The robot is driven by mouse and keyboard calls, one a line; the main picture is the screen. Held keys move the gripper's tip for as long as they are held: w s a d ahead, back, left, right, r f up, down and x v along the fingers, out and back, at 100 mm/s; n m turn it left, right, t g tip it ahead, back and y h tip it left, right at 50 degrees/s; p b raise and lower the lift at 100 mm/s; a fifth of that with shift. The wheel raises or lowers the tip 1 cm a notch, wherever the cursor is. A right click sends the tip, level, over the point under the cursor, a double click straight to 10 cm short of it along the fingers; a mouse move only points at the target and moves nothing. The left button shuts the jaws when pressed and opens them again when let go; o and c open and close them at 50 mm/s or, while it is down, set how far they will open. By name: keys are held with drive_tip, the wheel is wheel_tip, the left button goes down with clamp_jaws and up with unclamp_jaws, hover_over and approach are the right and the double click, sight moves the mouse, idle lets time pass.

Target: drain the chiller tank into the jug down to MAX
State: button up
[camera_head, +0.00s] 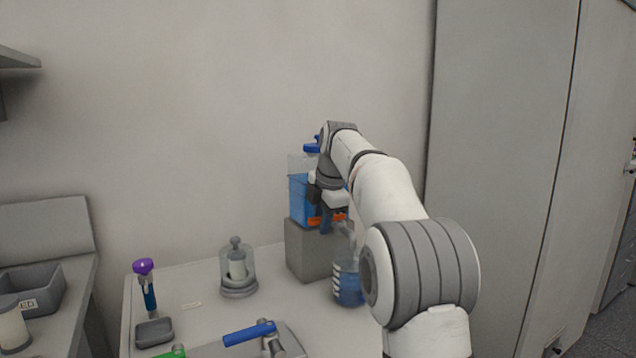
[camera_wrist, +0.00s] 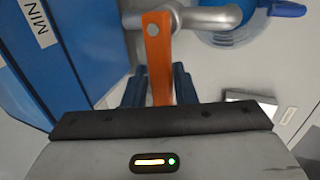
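The chiller tank (camera_head: 298,165) is a clear box with blue liquid and a blue cap, standing on a grey block. In the wrist view its blue side (camera_wrist: 20,70) carries a MIN label; no MAX mark is readable. A metal spout (camera_wrist: 200,18) leaves the tank and has an orange tap lever (camera_wrist: 158,60). My gripper (camera_wrist: 159,88) has its blue fingers close on both sides of the lever and appears shut on it. The jug (camera_head: 348,284), with white marks and blue liquid, stands below; it also shows in the wrist view (camera_wrist: 228,38). I cannot tell whether liquid is flowing.
The grey block (camera_head: 305,252) stands on the white table (camera_head: 205,285). A clear vessel with a grey base (camera_head: 238,272), a purple-topped tool (camera_head: 146,285), a grey tray (camera_head: 154,332) and a blue-handled valve (camera_head: 250,333) are to the left. The wall is close behind.

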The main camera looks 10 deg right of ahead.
drive_tip(key=shift+o, duration=1.2)
drive_tip(key=shift+w, duration=0.1)
drive_tip(key=shift+r, duration=0.1)
drive_tip(key=p+v, duration=0.6)
drive_tip(key=v, duration=0.1)
drive_tip(key=shift+r, duration=0.35)
